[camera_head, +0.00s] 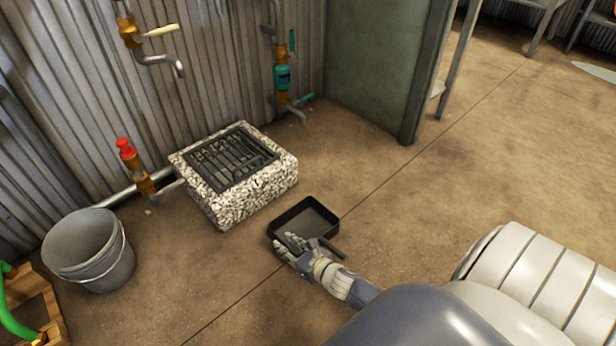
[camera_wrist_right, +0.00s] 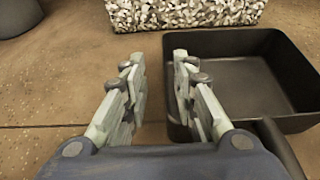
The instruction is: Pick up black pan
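The black pan (camera_head: 304,216) is a square, shallow pan lying on the floor in front of the stone-sided drain block. In the right wrist view the pan (camera_wrist_right: 248,75) fills the right side, with its handle (camera_wrist_right: 278,146) pointing toward the camera. My right gripper (camera_head: 287,244) is at the pan's near left edge. In the right wrist view the right gripper (camera_wrist_right: 157,65) is open, with nothing held between its fingers. Its right finger overlaps the pan's left wall in the picture; I cannot tell whether they touch. My left gripper is not in view.
The stone drain block (camera_head: 262,190) with a dark grate stands just behind the pan. A grey bucket (camera_head: 88,250) stands at the left, near a wooden crate with a green hose (camera_head: 18,325). Pipes with taps line the corrugated wall.

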